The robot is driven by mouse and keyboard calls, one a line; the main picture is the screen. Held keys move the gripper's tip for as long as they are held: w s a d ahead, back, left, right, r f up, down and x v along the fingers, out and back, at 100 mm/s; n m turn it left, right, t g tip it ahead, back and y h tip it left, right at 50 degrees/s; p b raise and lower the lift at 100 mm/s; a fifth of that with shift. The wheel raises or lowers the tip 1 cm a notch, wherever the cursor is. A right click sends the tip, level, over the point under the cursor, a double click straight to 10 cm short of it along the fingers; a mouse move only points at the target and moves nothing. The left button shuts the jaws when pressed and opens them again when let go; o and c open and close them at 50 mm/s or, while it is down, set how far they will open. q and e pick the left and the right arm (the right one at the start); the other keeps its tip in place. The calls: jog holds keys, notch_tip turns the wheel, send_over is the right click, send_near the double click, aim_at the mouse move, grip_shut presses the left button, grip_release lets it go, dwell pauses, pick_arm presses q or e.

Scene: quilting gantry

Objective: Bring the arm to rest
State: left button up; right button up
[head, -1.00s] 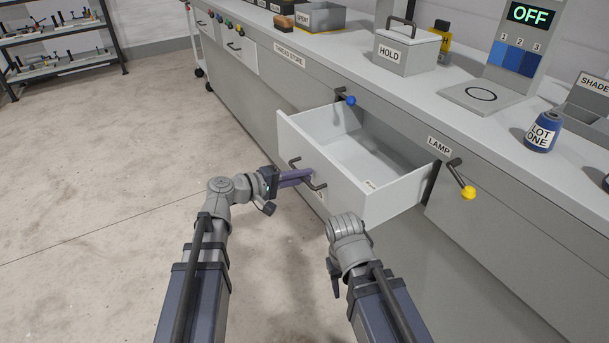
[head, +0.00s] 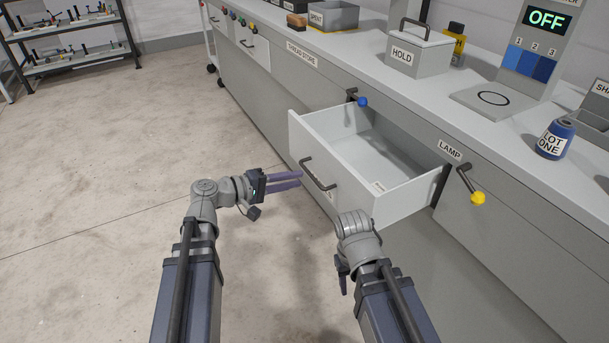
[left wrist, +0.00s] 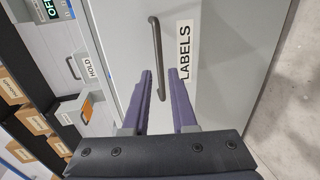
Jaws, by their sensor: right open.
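My left gripper (head: 300,179) is open and empty, its two purple fingers apart and pointing at the drawer front. Its tips are just short of the dark bar handle (head: 317,174) of the pulled-out white drawer (head: 300,143). In the left wrist view the fingers (left wrist: 158,73) show a gap, with the handle (left wrist: 155,45) beyond them beside a LABELS tag (left wrist: 186,52). My right gripper (head: 343,276) hangs low in front of the drawer's near corner, mostly hidden behind its own wrist; its fingers are hard to make out.
Levers with a blue knob (head: 362,102) and a yellow knob (head: 478,198) stick out from the counter front. The counter holds a HOLD box (head: 420,55) and a blue LOT ONE spool (head: 555,140). Open floor (head: 110,170) lies to the left.

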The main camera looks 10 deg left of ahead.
pick_arm(q)
jog(key=shift+v, duration=0.75)
jog(key=s+d+f+m+g+y, duration=0.5)
jog(key=s+d+f+m+g, duration=0.15)
jog(key=s+d+f, duration=0.45)
jog(key=s+a+f+m+g+y, duration=0.35)
jog(key=s+f+m+y, duration=0.2)
jog(key=y, duration=0.35)
notch_tip(320, 180, up, 32)
jog(key=n+p, duration=0.1)
jog(key=p, duration=3.1)
jog(key=shift+a+f+t, duration=0.15)
jog(key=shift+a+t, duration=0.15)
